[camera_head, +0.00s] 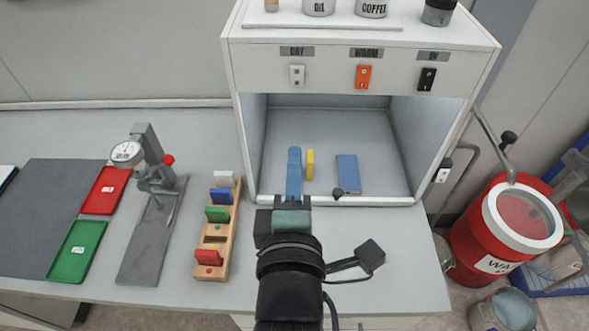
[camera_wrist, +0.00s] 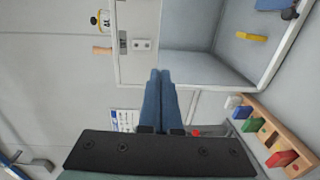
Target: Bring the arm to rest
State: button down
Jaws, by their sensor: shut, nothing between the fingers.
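My gripper (camera_head: 294,150) has two long blue fingers, pressed together with nothing between them. In the head view they point away from my body and overlap the opening of the white cabinet (camera_head: 248,150); I cannot tell from there whether the tips are inside it. In the wrist view the shut fingers (camera_wrist: 160,72) show in front of the cabinet's side of the picture, with no object touching them. My dark wrist hides part of the bench in the head view.
A yellow block (camera_head: 310,164) and a blue block (camera_head: 347,173) lie on the cabinet floor. A wooden rack (camera_head: 217,243) with coloured blocks stands left of my arm. Further left are a dial gauge (camera_head: 126,152), red and green trays. A red bin (camera_head: 482,240) stands at right.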

jog(key=shift+w+f, duration=0.1)
dwell(0.4)
jog(key=s+r+m+t, duration=0.2)
jog(key=r+m+t, duration=0.3)
jog(key=r, duration=1.3)
jog(key=s+r+m+t, duration=0.3)
jog(key=r+m+t, duration=0.2)
jog(key=r+m, duration=0.7)
notch_tip(320, 180, up, 7)
jog(key=shift+s+d+m, duration=0.2)
jog(key=shift+d+m, duration=0.15)
jog(key=shift+m, duration=0.05)
